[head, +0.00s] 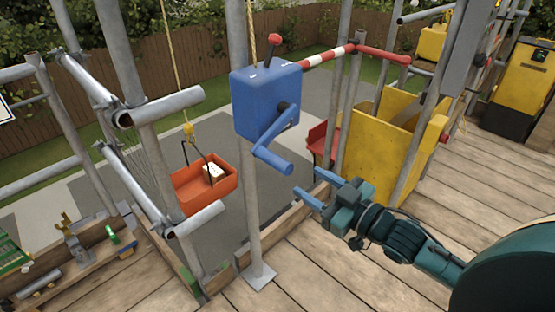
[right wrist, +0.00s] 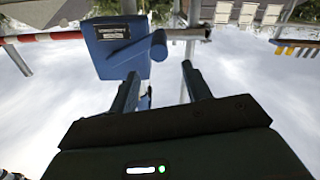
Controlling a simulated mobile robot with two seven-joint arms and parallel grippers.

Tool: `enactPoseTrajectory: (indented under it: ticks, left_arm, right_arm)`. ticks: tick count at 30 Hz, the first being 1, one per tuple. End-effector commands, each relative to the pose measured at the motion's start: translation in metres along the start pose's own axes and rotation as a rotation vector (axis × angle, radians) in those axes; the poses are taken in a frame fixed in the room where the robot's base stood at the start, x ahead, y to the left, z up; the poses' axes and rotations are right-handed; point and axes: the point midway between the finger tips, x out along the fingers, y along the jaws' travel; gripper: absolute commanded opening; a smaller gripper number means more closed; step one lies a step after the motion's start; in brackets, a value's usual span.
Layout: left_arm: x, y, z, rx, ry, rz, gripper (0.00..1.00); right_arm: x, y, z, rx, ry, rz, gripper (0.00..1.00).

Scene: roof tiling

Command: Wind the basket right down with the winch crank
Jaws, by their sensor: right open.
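The blue winch (head: 262,103) is mounted on a grey pole, with a red-knobbed lever on top. Its blue crank (head: 277,148) hangs on the near face, with the handle pointing down and right. The orange basket (head: 203,186) hangs from a yellow rope and hook beyond the platform edge, with a pale item inside. My right gripper (head: 308,185) is open and empty, just below and right of the crank handle, apart from it. In the right wrist view the winch (right wrist: 115,48) and the round handle end (right wrist: 158,45) show beyond the open fingers (right wrist: 160,85). My left gripper is not in view.
A red-and-white bar (head: 330,56) runs right from behind the winch. A yellow chute (head: 385,140) stands right of the winch. Grey scaffold poles frame the opening. A workbench (head: 75,275) with tools lies at lower left. The plank deck (head: 340,275) is clear below my gripper.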

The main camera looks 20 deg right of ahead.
Motion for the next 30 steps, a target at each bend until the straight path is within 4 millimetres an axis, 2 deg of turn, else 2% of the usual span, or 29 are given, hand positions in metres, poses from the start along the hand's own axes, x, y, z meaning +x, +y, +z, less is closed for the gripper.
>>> enactPoseTrajectory:
  ticks: [12, 18, 24, 30]
  left_arm:
    - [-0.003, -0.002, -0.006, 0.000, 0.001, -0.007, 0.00]
    - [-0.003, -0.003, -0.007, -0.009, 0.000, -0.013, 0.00]
    - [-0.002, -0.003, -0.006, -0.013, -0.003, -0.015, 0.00]
    - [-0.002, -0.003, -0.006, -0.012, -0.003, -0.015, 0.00]
  right_arm:
    - [0.071, 0.001, -0.002, -0.004, 0.003, 0.001, 0.49]
    - [0.097, 0.000, -0.001, -0.004, 0.000, 0.000, 0.49]
    - [0.108, 0.000, 0.000, -0.005, -0.001, -0.001, 0.49]
    - [0.109, 0.000, 0.000, -0.006, -0.002, -0.001, 0.49]
